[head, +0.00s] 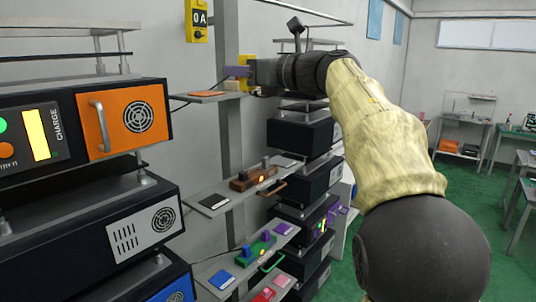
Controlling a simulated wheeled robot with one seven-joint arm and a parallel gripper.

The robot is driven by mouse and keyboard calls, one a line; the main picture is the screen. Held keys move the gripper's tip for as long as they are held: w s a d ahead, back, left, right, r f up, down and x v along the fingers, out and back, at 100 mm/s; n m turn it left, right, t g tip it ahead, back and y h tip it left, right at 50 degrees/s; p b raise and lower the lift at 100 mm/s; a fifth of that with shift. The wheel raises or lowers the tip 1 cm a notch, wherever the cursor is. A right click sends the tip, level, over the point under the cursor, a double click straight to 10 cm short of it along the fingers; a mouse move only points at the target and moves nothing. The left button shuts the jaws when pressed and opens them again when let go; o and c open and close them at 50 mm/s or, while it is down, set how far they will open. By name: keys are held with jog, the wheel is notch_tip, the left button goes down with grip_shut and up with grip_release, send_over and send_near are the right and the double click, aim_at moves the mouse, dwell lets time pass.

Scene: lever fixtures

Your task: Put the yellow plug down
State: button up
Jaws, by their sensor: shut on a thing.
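The yellow plug (246,61) is at the end of my outstretched arm, beside the grey upright post. My gripper (250,73) is shut on it and covers much of it. A small purple piece (236,71) sticks out just left of the yellow; I cannot tell what it belongs to. A pale block (232,85) shows right below, near the right end of a small grey shelf (187,97) that bears an orange pad (206,93). A dark cable runs down left from there. Whether the plug touches the block or shelf is hard to tell.
A lower shelf holds a brown lever fixture (254,178) and a black pad (214,201). Below it are a green fixture (262,246) and a blue pad (222,279). Black equipment units (125,120) stand at left, others behind the post.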

jog(key=w+a+f+g, duration=0.1)
jog(key=w+a+f, duration=0.25)
jog(key=f, duration=0.55)
jog(key=w+a+f+n+g+y, duration=0.15)
jog(key=w+f, duration=0.25)
jog(key=f, duration=0.5)
jog(key=w+a+f, duration=0.3)
jog(key=f, duration=0.6)
notch_tip(320, 180, down, 24)
jog(key=w+d+m+t+h+b, duration=0.1)
jog(key=w+m+t+h, duration=0.1)
jog(key=m+t+h, duration=0.15)
jog(key=s+d+f+m+t+h, duration=0.25)
jog(key=d+f, duration=0.25)
jog(key=f, duration=0.5)
jog(key=s+d+f+m+t+h, duration=0.25)
jog(key=d+f, duration=0.35)
jog(key=f, duration=0.4)
jog(key=s+d+f+m+t+h, duration=0.1)
jog(key=s+d+f+m+h, duration=0.1)
jog(key=s+d+h, duration=0.2)
jog(key=s+d+f+m+t+h+b, duration=0.1)
jog(key=s+d+f+m+h, duration=0.1)
jog(key=s+d, duration=0.6)
jog(key=d+f+h, duration=0.1)
jog(key=d+h, duration=0.1)
jog(key=d, duration=0.2)
jog(key=shift+s+d+f+m+b, duration=0.3)
jog(key=shift+s+d, duration=0.1)
